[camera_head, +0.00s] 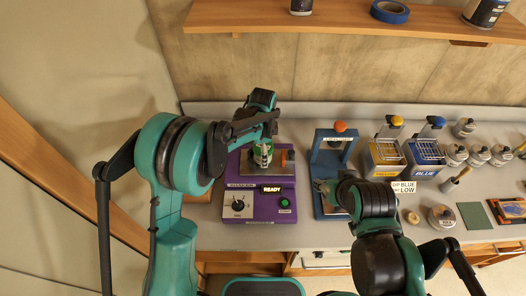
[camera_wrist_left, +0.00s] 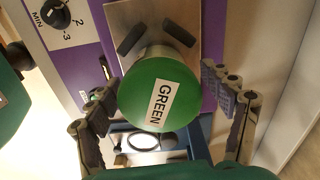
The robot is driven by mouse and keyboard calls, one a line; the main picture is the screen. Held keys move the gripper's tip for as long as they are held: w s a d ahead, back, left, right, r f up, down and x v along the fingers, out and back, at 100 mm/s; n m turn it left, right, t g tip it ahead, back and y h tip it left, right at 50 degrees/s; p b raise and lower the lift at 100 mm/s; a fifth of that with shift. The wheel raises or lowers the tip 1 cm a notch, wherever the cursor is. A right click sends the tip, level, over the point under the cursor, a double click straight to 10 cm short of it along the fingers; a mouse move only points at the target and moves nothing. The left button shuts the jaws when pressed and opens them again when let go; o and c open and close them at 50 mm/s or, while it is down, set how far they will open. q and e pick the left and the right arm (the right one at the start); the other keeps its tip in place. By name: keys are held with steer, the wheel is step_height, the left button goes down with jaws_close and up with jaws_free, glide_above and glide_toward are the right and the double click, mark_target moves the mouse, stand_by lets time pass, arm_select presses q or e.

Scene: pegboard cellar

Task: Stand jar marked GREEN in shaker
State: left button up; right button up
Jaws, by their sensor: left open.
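The jar marked GREEN (camera_wrist_left: 160,92) has a green lid with a white label. In the left wrist view it stands on the metal plate of the purple shaker (camera_head: 262,207), near two dark pads; whether it touches them I cannot tell. In the head view the jar (camera_head: 262,149) is partly hidden by my left gripper (camera_head: 262,140). My left gripper is open, with one finger on each side of the jar and gaps visible in the left wrist view (camera_wrist_left: 163,98). My right gripper (camera_head: 326,187) is in front of the blue press, its jaw state unclear.
The shaker has a READY display (camera_head: 271,189), a dial and a green button. The blue press (camera_head: 333,141) stands right of it. A wooden shelf (camera_head: 350,18) hangs above.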

arm_select(q)
step_height(320, 180, up, 12)
steer(key=shift+f+p, duration=0.15)
steer(key=shift+p, duration=0.45)
steer(key=shift+r, duration=0.35)
steer(key=s+a+r+n+t, duration=0.2)
steer(key=s+a+r+n, duration=0.2)
steer(key=s+a+n, duration=0.25)
steer(key=s+a+r+n+t, duration=0.3)
steer(key=s+a+r+n, duration=0.15)
steer(key=s+a, duration=0.3)
steer(key=s+a+f+n+t, duration=0.2)
steer(key=s+a+f+n, duration=0.1)
steer(key=s+n, duration=0.3)
steer(key=shift+s+a+f, duration=0.35)
steer(key=shift+s+f, duration=0.15)
steer(key=shift+s, duration=0.35)
